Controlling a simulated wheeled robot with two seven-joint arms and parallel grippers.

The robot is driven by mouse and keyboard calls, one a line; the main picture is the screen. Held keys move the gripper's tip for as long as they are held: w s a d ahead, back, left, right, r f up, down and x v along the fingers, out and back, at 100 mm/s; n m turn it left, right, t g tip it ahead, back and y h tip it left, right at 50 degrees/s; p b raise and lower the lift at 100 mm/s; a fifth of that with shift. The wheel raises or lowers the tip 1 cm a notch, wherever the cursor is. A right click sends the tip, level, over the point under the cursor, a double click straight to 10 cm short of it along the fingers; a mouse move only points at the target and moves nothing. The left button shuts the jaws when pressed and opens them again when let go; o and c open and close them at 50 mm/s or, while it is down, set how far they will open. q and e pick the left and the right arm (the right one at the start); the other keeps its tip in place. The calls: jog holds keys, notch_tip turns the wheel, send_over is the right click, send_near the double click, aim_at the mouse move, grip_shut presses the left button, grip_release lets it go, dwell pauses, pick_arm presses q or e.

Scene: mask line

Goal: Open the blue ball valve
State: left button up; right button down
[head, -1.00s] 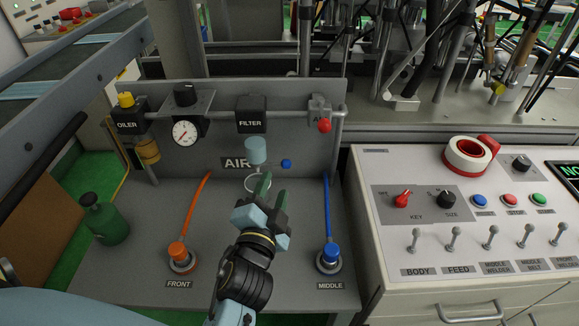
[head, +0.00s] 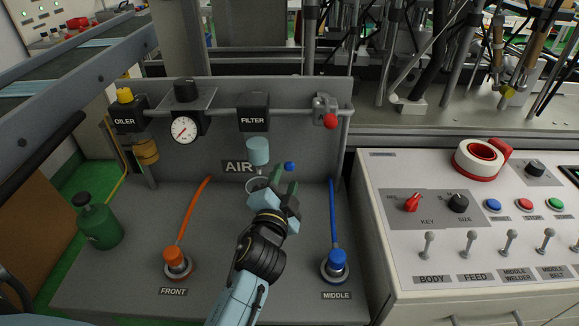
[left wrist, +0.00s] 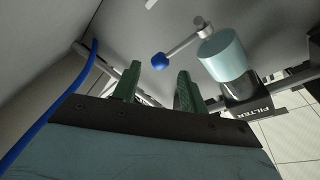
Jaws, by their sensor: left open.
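The blue ball valve knob (head: 290,166) sits at the end of a short grey lever on the upright grey panel, just right of the AIR label. In the left wrist view the blue ball (left wrist: 160,61) and its grey lever (left wrist: 186,41) show beside a pale blue cylinder. My left gripper (head: 282,184) is open, its green fingers just below the ball in the head view. In the left wrist view the ball appears between and beyond the fingertips (left wrist: 157,82); no contact is visible. My right gripper is out of view.
The pale blue filter bowl (head: 258,151) hangs left of the ball. A red knob (head: 330,121) is at upper right. A blue hose (head: 332,215) rises from the MIDDLE fitting (head: 337,260); an orange hose (head: 192,215) stands left. A white control console (head: 400,260) is at right.

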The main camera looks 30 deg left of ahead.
aim_at(288, 170)
pick_arm(q)
jog(key=x, duration=0.4)
jog(key=shift+w, duration=0.15)
jog(key=shift+w+a+b, duration=0.2)
jog(key=shift+w+b, duration=0.1)
jog(key=shift+w, duration=0.35)
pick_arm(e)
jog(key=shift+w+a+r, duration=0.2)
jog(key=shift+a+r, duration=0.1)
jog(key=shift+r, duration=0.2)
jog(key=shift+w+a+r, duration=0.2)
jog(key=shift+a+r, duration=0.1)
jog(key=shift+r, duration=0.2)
pick_arm(q)
jog(key=shift+c, duration=0.3)
grip_shut()
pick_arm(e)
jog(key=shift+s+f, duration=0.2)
